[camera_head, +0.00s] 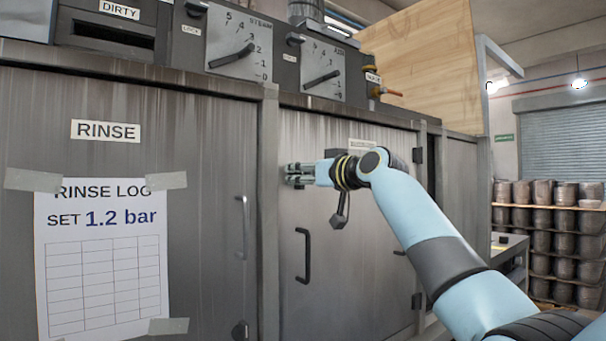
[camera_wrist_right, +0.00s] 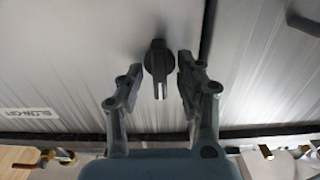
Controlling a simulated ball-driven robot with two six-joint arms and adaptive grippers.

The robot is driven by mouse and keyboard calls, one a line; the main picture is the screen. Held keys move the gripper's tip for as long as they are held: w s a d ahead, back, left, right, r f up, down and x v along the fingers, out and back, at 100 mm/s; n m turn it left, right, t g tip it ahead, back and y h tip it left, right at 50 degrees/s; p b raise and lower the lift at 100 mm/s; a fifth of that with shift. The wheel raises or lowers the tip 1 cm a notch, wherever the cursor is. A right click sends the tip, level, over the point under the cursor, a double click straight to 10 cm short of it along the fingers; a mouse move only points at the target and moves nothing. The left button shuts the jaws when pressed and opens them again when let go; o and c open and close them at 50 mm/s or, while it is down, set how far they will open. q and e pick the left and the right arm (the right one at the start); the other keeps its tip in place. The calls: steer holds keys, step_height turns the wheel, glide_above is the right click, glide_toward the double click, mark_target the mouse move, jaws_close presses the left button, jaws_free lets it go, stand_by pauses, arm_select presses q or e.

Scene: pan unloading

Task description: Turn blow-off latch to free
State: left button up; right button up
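The blow-off latch, a small dark knob with a narrow two-pronged end (camera_wrist_right: 158,66), sits on the metal door in the wrist view. In the head view my right gripper hides it. My right gripper (camera_head: 298,174) is at the upper left of the right-hand door, its fingers pointing left. In the wrist view the right gripper (camera_wrist_right: 157,82) is open, with one finger on each side of the latch. Gaps show on both sides, the smaller one at the right finger. The blow-off label (camera_wrist_right: 30,113) appears upside down there. My left gripper is out of view.
The right-hand door has a black pull handle (camera_head: 304,256). Left of it is the rinse door with a log sheet (camera_head: 103,262). Above are a steam dial (camera_head: 238,42) and an air dial (camera_head: 322,70). Shelves of stacked pans (camera_head: 550,220) stand at far right.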

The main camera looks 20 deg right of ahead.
jaws_close()
stand_by(0.4)
steer(key=shift+d+f+m+p, duration=0.1)
steer(key=shift+d+m+p, duration=0.05)
steer(key=shift+m+p, duration=3.75)
steer(key=shift+d+f+m+p, duration=0.1)
steer(key=shift+m+p, duration=2.7)
steer(key=shift+m, duration=2.2)
